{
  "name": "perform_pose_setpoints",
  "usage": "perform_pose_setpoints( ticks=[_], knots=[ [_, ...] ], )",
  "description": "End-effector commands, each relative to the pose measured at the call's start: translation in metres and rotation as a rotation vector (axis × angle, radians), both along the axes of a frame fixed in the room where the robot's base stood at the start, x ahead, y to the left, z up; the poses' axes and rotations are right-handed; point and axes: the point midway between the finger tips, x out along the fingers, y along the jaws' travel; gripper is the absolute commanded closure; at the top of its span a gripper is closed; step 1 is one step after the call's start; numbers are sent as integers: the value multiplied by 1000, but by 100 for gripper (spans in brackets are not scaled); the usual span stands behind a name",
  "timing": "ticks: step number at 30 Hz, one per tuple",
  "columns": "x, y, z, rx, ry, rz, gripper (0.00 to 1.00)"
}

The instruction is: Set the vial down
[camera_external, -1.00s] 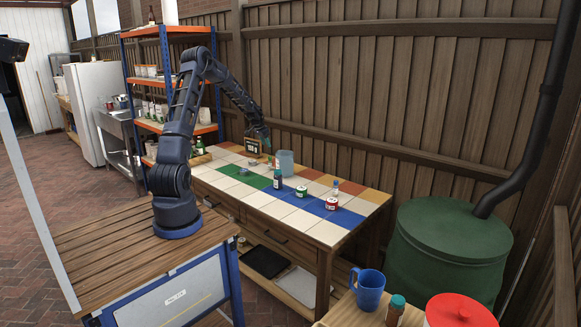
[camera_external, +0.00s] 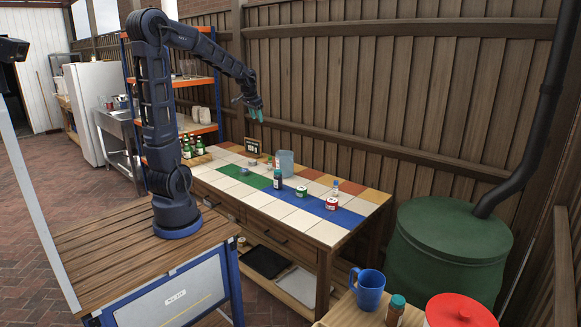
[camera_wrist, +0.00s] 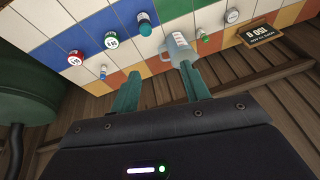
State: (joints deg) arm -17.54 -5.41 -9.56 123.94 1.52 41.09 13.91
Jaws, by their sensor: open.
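A small pale vial (camera_external: 269,161) stands on the tiled table (camera_external: 290,214), just left of the clear jug (camera_external: 285,162). In the wrist view the small vial (camera_wrist: 203,35) appears close beside the jug (camera_wrist: 178,49), with green on it. My gripper (camera_external: 256,116) is raised well above the table's far left part, apart from everything. In the wrist view my gripper (camera_wrist: 160,90) has its two teal fingers spread with nothing held between them. One finger overlaps the jug in that picture.
A dark bottle (camera_external: 277,180), a green tin (camera_external: 301,192), a red tin (camera_external: 331,203) and a small blue-capped bottle (camera_external: 335,187) stand on the table. A small sign (camera_external: 252,146) stands at the back left. The wooden fence (camera_external: 380,110) runs behind; the front white tiles are mostly clear.

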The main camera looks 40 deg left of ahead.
Motion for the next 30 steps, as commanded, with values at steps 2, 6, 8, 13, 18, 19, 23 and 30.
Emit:
perform_pose_setpoints(
  ticks=[2, 6, 8, 13, 18, 19, 23, 30],
  knots=[
    [-25, -12, 12, 1, -8, 6, 54],
    [-67, -27, 26, -6, -18, 24, 54],
    [-85, -34, 31, -10, -22, 32, 54],
    [-137, -49, 39, -28, -34, 51, 54],
    [-188, -60, 40, -55, -46, 70, 54],
    [-197, -62, 39, -60, -47, 73, 54],
    [-233, -68, 36, -85, -55, 84, 54],
    [-274, -73, 26, -120, -59, 96, 54]
  ],
)
